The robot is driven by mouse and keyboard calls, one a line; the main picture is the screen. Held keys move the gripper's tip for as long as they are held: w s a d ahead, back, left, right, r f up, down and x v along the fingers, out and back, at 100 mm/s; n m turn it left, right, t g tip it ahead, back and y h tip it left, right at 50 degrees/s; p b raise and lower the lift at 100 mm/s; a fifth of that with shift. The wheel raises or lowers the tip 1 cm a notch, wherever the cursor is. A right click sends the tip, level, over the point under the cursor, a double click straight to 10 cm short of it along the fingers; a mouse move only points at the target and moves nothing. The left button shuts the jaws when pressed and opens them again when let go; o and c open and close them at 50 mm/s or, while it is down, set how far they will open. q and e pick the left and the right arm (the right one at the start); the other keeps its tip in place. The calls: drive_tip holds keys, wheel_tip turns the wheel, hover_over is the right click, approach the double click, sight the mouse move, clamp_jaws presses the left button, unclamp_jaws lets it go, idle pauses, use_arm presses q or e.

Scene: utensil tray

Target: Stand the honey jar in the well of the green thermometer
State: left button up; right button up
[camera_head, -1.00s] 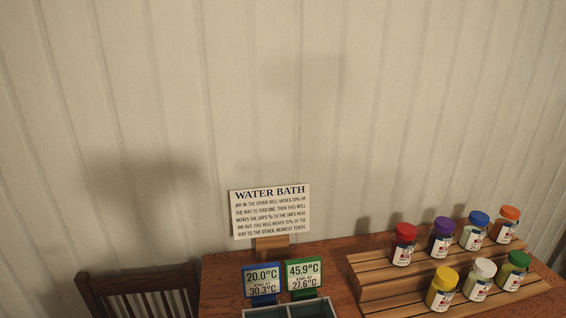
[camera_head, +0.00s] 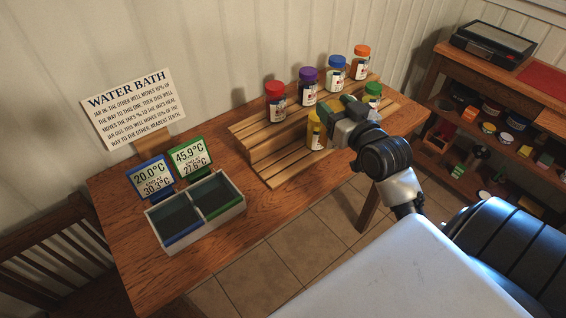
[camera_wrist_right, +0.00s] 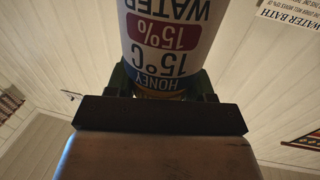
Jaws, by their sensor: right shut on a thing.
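The honey jar (camera_wrist_right: 163,45) fills the upper middle of the right wrist view, its label upside down and reading honey, 15°C and 15% water. My right gripper (camera_head: 350,112) is shut on it at the front row of the rack. In the head view the gripper mostly hides the held jar. The green thermometer (camera_head: 190,157), reading 45.9°C, stands behind the right well of the twin-well box. That well (camera_head: 222,205) has a green front strip and looks empty. My left gripper is out of view.
The blue thermometer (camera_head: 152,178) stands behind the blue-striped well (camera_head: 184,238). The stepped wooden rack (camera_head: 262,152) holds jars with red (camera_head: 275,100), purple (camera_head: 308,86), blue (camera_head: 336,72), orange, yellow and green lids. Bare table lies between box and rack.

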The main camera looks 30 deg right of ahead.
drive_tip(key=shift+w, duration=0.1)
drive_tip(key=w+a+f+p, duration=0.3)
drive_tip(key=w+a+f, duration=0.4)
drive_tip(key=f, duration=0.3)
drive_tip(key=shift+w+a+f, duration=0.2)
drive_tip(key=shift+w+a, duration=0.2)
drive_tip(key=shift+w, duration=0.25)
drive_tip(key=shift+f, duration=0.2)
drive_tip(key=o, duration=1)
